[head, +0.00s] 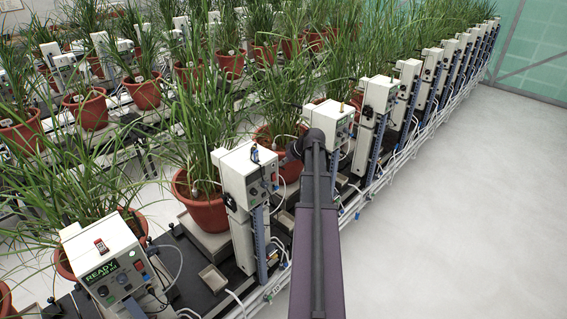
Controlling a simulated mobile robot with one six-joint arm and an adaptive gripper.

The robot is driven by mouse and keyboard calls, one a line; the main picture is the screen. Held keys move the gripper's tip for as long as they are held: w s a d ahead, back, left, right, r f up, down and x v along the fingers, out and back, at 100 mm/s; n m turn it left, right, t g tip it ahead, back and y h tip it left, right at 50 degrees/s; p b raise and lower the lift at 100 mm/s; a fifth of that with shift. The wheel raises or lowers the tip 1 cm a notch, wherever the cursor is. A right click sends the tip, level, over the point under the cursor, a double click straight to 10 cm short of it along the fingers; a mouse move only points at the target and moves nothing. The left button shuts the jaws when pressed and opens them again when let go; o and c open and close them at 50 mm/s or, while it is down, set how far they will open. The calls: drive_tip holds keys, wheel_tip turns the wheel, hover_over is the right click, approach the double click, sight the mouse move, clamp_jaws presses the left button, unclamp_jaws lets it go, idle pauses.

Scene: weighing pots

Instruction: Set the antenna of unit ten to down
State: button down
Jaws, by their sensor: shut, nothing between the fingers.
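Several white units with control boxes stand in a row beside the potted plants. The nearest box (103,265) has a lit green display reading READY; its smaller line is too small to read. A small red and white part sits on its top. The second box (247,172) has a small dark upright part (254,153) on top, perhaps its antenna. The third box (332,122) has a short gold upright part (341,106). I cannot tell which unit is ten.
Tall green plants in terracotta pots (203,212) crowd the left side, leaves reaching near the boxes. More units (408,75) recede to the upper right. A white rail with cables (375,188) runs along the row. The pale floor (470,220) at the right is clear.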

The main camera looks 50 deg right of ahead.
drive_tip(key=shift+r, duration=0.25)
drive_tip(key=shift+r+p, duration=0.6)
drive_tip(key=shift+p, duration=0.25)
drive_tip(key=shift+r, duration=0.2)
drive_tip(key=w+p+v, duration=0.1)
drive_tip(key=p+v, duration=1)
drive_tip(key=v, duration=0.1)
drive_tip(key=shift+s+d+r, duration=0.25)
drive_tip(key=shift+r, duration=0.4)
idle(0.6)
